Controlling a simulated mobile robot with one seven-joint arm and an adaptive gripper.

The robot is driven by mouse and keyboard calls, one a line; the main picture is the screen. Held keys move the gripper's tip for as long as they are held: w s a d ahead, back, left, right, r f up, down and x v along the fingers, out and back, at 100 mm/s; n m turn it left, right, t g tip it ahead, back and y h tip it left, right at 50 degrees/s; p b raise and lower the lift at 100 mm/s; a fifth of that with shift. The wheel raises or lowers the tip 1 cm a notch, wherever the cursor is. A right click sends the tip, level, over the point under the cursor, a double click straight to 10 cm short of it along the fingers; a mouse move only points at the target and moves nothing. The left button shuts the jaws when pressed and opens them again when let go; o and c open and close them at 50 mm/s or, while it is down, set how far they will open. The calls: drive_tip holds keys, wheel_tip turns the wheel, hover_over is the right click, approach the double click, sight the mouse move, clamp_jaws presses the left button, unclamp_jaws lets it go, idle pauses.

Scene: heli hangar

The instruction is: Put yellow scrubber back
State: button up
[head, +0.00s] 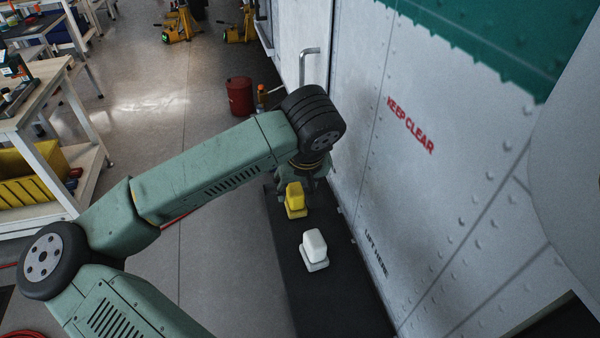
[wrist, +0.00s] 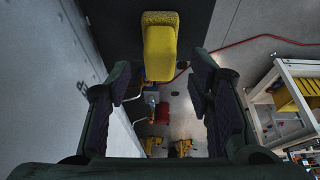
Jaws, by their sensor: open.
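The yellow scrubber (head: 295,201) is on a narrow dark ledge (head: 337,302) along the white riveted panel. A white block of similar shape (head: 314,247) sits nearer on the same ledge. My gripper (head: 303,175) is just beyond the yellow scrubber in the head view, and partly hidden by my wrist. In the wrist view the yellow scrubber (wrist: 160,50) is at top centre, between and ahead of the two spread fingers. The fingers stand apart on either side, with visible gaps. My gripper is open and empty.
The white panel (head: 410,190) stands close on the right, with a metal handle (head: 303,62) farther back. A red drum (head: 239,96) and an orange-topped bottle (head: 262,94) are on the floor. A workbench (head: 35,110) with a yellow bin (head: 33,176) is at left. Open floor lies between.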

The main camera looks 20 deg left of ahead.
drive_tip(key=v, duration=0.8)
drive_tip(key=shift+b, duration=0.45)
drive_tip(key=shift+f, duration=0.1)
